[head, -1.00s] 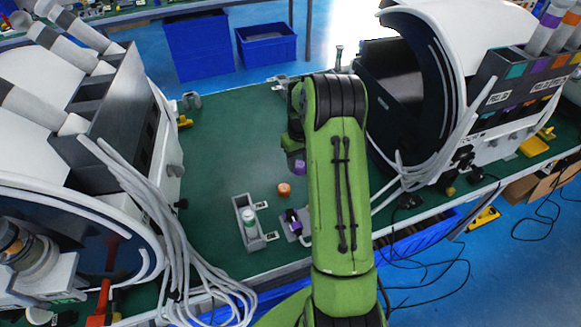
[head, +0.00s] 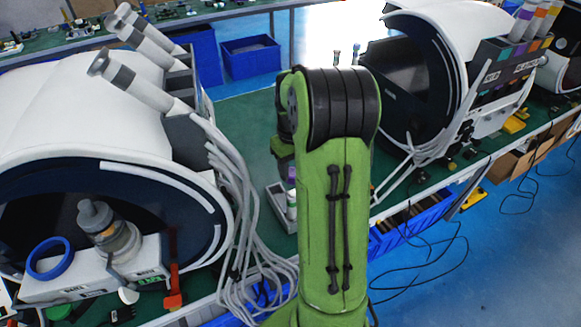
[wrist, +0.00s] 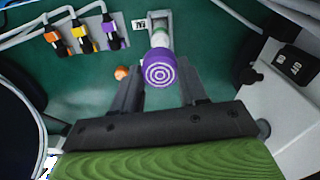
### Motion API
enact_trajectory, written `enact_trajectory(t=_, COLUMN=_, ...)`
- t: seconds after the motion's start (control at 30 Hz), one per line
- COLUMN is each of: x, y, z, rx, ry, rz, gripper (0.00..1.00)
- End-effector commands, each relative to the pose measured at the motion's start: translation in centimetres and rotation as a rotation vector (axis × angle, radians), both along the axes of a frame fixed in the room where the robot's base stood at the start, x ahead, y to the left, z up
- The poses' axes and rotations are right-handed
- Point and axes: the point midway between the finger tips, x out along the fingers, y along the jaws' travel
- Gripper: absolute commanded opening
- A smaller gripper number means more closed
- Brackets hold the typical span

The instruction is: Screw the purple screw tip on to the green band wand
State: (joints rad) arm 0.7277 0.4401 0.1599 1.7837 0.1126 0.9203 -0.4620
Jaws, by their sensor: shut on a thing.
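The purple screw tip (wrist: 160,68) is between the fingers of my gripper (wrist: 160,75) in the wrist view, its ringed round end facing the camera. My gripper is shut on it. In the head view the purple tip (head: 291,174) shows just left of my green arm. The green band wand (head: 291,198) stands upright in a grey holder (head: 277,208), directly below the tip in this view. In the wrist view the wand (wrist: 158,42) is mostly hidden behind the tip. I cannot tell whether tip and wand touch. My arm hides the fingers in the head view.
Orange, yellow and purple connectors (wrist: 83,38) with cables lie farther left. White machines stand left (head: 90,130) and right (head: 440,80), with grey hoses (head: 240,200) hanging near the holder.

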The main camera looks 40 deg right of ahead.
Motion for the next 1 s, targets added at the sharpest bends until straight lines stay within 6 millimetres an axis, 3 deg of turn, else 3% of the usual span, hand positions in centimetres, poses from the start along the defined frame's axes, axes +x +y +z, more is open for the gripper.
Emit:
enact_trajectory(t=0.17, x=0.0, y=0.0, z=-0.6, rx=0.0, ry=0.0, rz=0.002, gripper=0.21)
enact_trajectory(t=0.7, x=0.0, y=0.0, z=-5.4, rx=0.0, ry=0.001, rz=0.0, gripper=0.21)
enact_trajectory(t=1.0, x=0.0, y=0.0, z=-5.8, rx=0.0, ry=0.0, rz=0.001, gripper=0.21)
